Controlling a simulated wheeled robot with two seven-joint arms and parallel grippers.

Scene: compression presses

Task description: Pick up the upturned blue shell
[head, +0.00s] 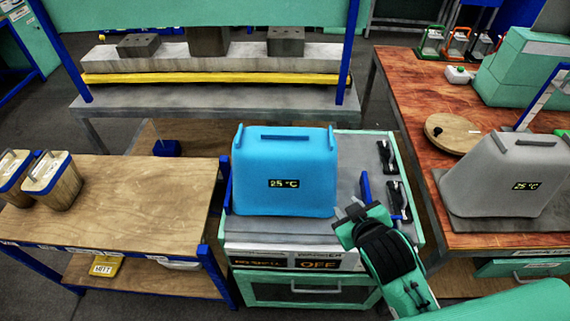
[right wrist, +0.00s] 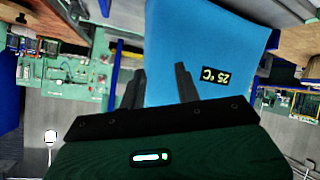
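The blue shell (head: 284,180) stands on the grey top of a green-framed heater unit (head: 350,155) in the middle of the head view. It has a slot-like bar on top, raised side edges and a display reading 25 °C. In the right wrist view the blue shell (right wrist: 195,50) fills the upper middle, beyond the fingers. My right gripper (head: 350,210) is just right of the shell's lower right corner. Its two fingers (right wrist: 160,75) are apart, with nothing seen held between them. Whether a finger touches the shell cannot be told. My left gripper is not in view.
A grey shell (head: 520,175) stands on the red-brown table at right, near a round wooden board (head: 452,133). A wooden bench (head: 120,205) with lidded wooden containers (head: 55,185) is at left. A large press (head: 210,65) stands behind. Black clamps (head: 398,200) line the heater's right side.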

